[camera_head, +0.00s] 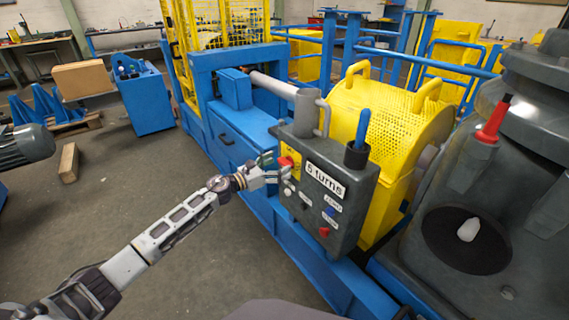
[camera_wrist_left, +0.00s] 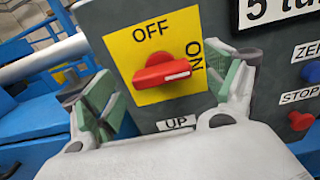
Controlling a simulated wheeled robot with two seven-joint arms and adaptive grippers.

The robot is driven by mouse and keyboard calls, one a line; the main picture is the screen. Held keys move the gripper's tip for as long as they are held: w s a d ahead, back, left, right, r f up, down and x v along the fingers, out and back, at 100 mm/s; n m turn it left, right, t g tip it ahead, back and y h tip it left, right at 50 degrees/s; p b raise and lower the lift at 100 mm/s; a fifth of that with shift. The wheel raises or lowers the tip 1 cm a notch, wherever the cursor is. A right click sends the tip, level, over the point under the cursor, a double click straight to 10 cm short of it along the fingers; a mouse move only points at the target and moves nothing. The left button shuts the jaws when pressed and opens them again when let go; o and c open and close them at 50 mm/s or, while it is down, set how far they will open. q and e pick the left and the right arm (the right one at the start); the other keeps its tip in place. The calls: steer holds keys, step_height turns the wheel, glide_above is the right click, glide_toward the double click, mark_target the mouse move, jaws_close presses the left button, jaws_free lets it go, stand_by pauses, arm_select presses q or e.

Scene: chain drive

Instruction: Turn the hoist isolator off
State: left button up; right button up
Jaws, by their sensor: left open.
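The hoist isolator is a red rotary handle (camera_wrist_left: 165,70) on a yellow plate (camera_wrist_left: 150,38) on a dark grey control box (camera_head: 325,190). OFF is printed at the plate's top and ON at its right. The handle lies nearly level, its white-marked end toward ON. In the head view the isolator's plate (camera_head: 289,163) is partly hidden by my left gripper (camera_head: 273,168). In the left wrist view my left gripper (camera_wrist_left: 168,92) is open, with one green-padded finger on each side of the handle; I see no contact. My right gripper is not in view.
The box also carries a "5 turns" sign (camera_head: 325,181), an UP label (camera_wrist_left: 177,123), a blue ZERO button (camera_wrist_left: 311,72) and a red STOP button (camera_wrist_left: 301,120). A blue-handled lever (camera_head: 362,130) rises at its right top. A yellow perforated guard (camera_head: 385,115) stands behind.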

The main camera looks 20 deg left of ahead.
mark_target(282, 163)
arm_select(q)
steer(key=shift+x, duration=1.4)
steer(key=shift+w+d, duration=0.1)
steer(key=shift+w, duration=0.05)
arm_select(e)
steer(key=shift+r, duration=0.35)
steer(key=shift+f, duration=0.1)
arm_select(q)
steer(key=c, duration=1)
